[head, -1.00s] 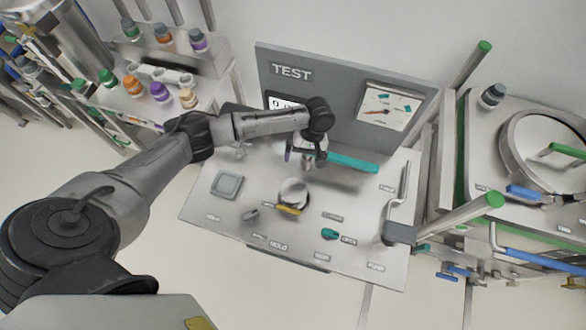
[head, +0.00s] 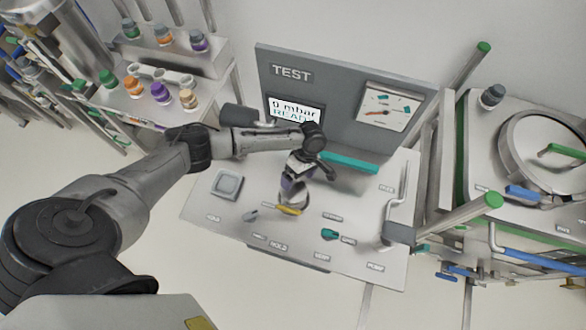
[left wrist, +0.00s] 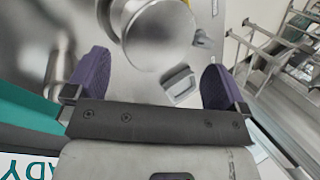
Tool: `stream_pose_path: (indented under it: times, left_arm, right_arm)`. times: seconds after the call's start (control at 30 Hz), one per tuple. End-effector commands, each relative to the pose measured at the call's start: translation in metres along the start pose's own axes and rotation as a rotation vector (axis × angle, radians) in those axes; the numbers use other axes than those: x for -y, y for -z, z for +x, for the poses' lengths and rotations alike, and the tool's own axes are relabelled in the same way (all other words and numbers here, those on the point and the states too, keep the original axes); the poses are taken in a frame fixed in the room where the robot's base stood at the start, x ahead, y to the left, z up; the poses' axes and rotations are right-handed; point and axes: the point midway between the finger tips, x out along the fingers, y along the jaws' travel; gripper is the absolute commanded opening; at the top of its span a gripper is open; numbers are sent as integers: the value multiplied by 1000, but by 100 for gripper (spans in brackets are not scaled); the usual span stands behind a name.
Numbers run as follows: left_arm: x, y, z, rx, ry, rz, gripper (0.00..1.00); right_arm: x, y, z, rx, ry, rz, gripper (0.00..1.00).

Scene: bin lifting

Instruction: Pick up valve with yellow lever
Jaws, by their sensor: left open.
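The valve (head: 299,200) with a silver body and a yellow lever (head: 288,210) stands near the middle of the grey test bench, partly hidden by my left gripper. In the left wrist view its round silver top (left wrist: 158,38) shows ahead of the jaws, and a sliver of yellow shows at its right. My left gripper (head: 292,183) is over the valve's far side. Its purple finger pads (left wrist: 155,82) are wide apart with nothing held between them. I cannot tell exactly how much height separates them from the valve. My right gripper is out of view.
A teal bar (head: 348,162) lies right of my left wrist. The TEST panel (head: 330,80) with a display and gauge stands behind. A square pad (head: 227,184), grey knob (head: 250,216), teal knob (head: 329,233) and bent silver pipe (head: 393,215) surround the valve.

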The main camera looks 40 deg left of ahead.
Motion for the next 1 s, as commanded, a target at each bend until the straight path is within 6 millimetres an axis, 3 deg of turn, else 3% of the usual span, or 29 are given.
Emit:
stream_pose_path:
  times: [0.33,0.7,1.0]
  left_arm:
    - [1,-1,21,-2,2,0,100]
    - [1,-4,63,-1,1,2,100]
    - [1,-4,67,-1,0,1,100]
  right_arm:
    - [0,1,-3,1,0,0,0]
    - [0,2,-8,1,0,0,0]
    - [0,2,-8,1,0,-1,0]
